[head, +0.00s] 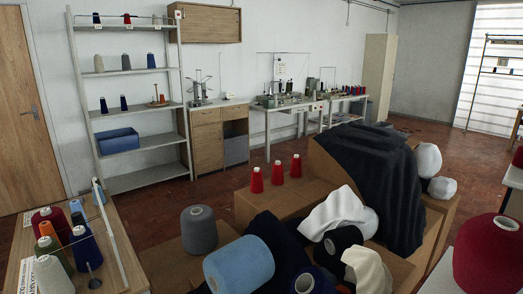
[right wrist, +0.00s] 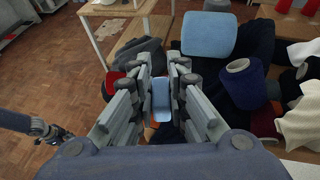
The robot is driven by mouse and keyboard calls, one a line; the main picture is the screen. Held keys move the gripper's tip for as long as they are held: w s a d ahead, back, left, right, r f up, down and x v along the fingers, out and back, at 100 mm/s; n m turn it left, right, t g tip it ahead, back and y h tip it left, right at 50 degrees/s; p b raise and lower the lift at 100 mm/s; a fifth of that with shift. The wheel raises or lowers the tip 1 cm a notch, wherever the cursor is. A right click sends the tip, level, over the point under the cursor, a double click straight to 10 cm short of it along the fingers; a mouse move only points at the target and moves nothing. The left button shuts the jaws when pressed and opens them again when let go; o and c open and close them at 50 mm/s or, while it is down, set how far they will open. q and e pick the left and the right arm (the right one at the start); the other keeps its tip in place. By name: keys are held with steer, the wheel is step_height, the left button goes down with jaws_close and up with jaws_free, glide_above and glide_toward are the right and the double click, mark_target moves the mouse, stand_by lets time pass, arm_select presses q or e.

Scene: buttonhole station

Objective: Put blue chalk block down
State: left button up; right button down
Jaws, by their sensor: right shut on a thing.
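The blue chalk block (right wrist: 161,100) is a small light-blue piece in the middle of the right wrist view. My right gripper (right wrist: 160,90) is shut on it, with one finger on each side. The block is held above a dark area, and I cannot tell whether it touches anything below. What looks like my left gripper (right wrist: 48,130) shows small at the left edge of the right wrist view, above the brick-coloured floor; its fingers are too small to read. Neither gripper shows in the head view.
Three red cones (head: 277,173) stand on a brown box. A thread table (head: 120,262) is at left, shelves (head: 140,138) behind. Open floor lies between.

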steer(key=shift+s+a, duration=0.15)
steer(key=shift+a, duration=0.15)
steer(key=shift+d, duration=0.1)
stand_by(0.5)
